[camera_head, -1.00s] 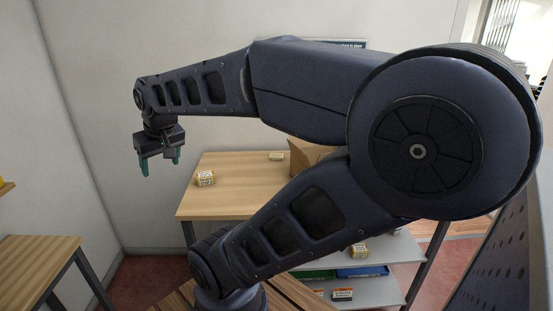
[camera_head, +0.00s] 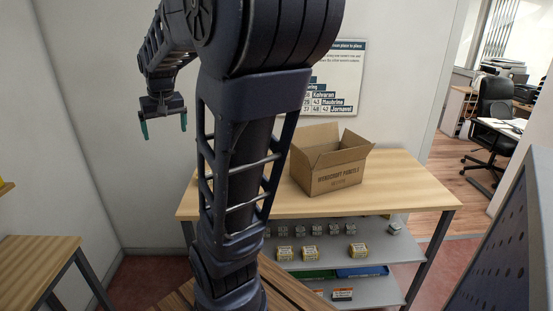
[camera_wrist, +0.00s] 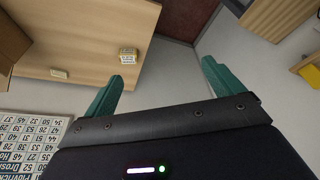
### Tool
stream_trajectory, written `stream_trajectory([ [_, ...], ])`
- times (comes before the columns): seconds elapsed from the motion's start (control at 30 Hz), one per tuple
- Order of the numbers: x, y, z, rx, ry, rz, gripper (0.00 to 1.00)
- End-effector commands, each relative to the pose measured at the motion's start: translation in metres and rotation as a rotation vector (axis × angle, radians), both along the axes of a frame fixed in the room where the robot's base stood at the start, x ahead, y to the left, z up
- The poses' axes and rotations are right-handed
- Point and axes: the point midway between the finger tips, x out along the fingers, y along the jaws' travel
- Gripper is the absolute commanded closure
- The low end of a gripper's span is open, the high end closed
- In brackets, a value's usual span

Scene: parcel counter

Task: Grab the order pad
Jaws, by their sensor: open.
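My gripper (camera_head: 164,126) is open and empty, raised in the air left of the wooden table (camera_head: 410,185); its two green fingers also show in the wrist view (camera_wrist: 162,70). In the wrist view a small cream block with printed sides (camera_wrist: 128,55) sits near the table's edge, close to the left finger in the picture but apart from it. A second small, flatter cream block (camera_wrist: 59,73) lies further in on the table. I cannot tell whether either is the order pad. In the head view my arm hides that part of the table.
An open cardboard box (camera_head: 335,178) stands on the table. The shelf below (camera_head: 385,253) holds several small yellow-labelled packs (camera_head: 310,254) and grey cubes. Another wooden table (camera_head: 35,255) is at the left. A wall poster (camera_head: 340,75) hangs behind.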

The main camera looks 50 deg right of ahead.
Motion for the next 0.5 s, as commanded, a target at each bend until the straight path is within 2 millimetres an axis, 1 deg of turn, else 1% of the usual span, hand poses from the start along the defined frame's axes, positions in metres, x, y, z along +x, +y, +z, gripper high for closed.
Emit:
stream_trajectory([
  [0.03, 0.013, -0.013, 0.001, 0.004, 0.012, -0.026, 0.07],
  [0.17, 0.043, -0.045, 0.003, 0.012, 0.034, -0.083, 0.07],
  [0.2, 0.051, -0.056, 0.002, 0.015, 0.041, -0.102, 0.07],
  [0.37, 0.084, -0.103, -0.001, 0.026, 0.067, -0.173, 0.07],
  [0.4, 0.092, -0.116, -0.003, 0.029, 0.075, -0.191, 0.07],
  [0.47, 0.102, -0.135, -0.006, 0.034, 0.084, -0.218, 0.07],
  [0.5, 0.109, -0.149, -0.009, 0.036, 0.09, -0.235, 0.07],
])
